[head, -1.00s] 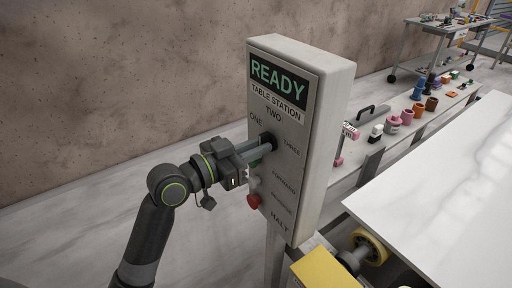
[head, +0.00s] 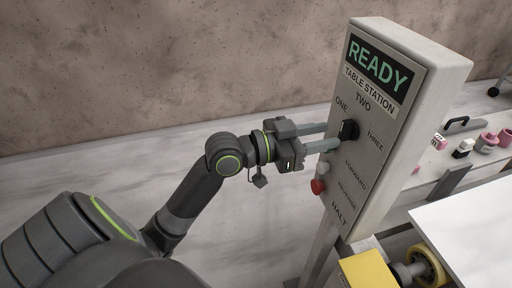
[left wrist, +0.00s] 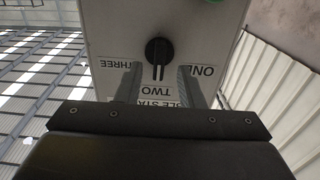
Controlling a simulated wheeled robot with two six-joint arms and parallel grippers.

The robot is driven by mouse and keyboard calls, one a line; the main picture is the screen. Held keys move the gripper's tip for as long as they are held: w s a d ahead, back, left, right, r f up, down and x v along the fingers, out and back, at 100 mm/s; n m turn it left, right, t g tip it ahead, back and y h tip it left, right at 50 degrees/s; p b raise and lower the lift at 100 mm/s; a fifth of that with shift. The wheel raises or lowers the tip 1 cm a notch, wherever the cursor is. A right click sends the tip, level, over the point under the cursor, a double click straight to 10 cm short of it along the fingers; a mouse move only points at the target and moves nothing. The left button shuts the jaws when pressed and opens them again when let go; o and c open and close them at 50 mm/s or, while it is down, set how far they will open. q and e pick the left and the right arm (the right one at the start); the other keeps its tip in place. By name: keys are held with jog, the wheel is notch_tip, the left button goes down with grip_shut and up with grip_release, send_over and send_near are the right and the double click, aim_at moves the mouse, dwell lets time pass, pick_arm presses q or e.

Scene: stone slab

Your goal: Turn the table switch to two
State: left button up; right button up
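The table switch is a black rotary knob (head: 348,130) on the grey "TABLE STATION" panel (head: 384,120), among the labels ONE, TWO and THREE. In the left wrist view the picture is upside down, and the knob's (left wrist: 158,50) handle points at the TWO label (left wrist: 155,92). My left gripper (head: 332,136) is open in front of the panel. Its two fingers are spread, one on each side of the knob handle, with a visible gap to it in the left wrist view. It holds nothing. My right gripper is not in view.
A red button (head: 318,186) and a pale button (head: 322,170) sit low on the panel, near FORWARD, REVERSE and HALT. A white table (head: 470,225) and a yellow block (head: 368,270) are at lower right. The floor left of the panel is clear.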

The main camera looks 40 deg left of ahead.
pick_arm(q)
jog(key=p+v, duration=0.3)
jog(key=v, duration=1.1)
dwell(0.6)
